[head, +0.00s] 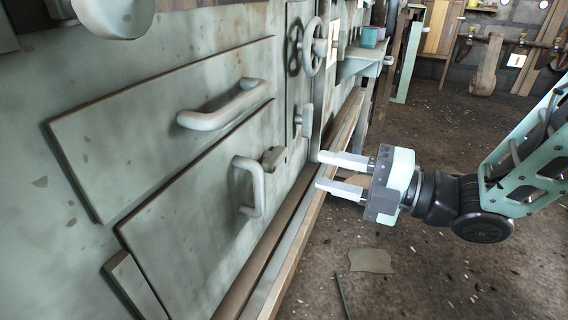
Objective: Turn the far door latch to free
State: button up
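A small dark latch (272,158) sits at the door's far upper corner, just beyond the handle. Its exact angle is hard to tell. A pale upright lever (306,121) stands on a narrow panel further along; I cannot tell whether it is also a latch. My gripper (320,171) is to the right of the latch, apart from it. Its two pale fingers point left toward the machine, spread apart with nothing between them.
An upper panel (160,130) has a long handle (224,105) that juts out. A handwheel (313,46) and a shelf with a teal cup (370,37) lie further back. A wooden ledge (290,240) runs along the machine's base. The floor at right is mostly open.

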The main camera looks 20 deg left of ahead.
aim_at(281, 160)
jog(key=a, duration=0.5)
jog(key=a+b, duration=0.1)
jog(key=a, duration=0.2)
jog(key=shift+w+a, duration=0.3)
jog(key=shift+w, duration=0.05)
grip_shut()
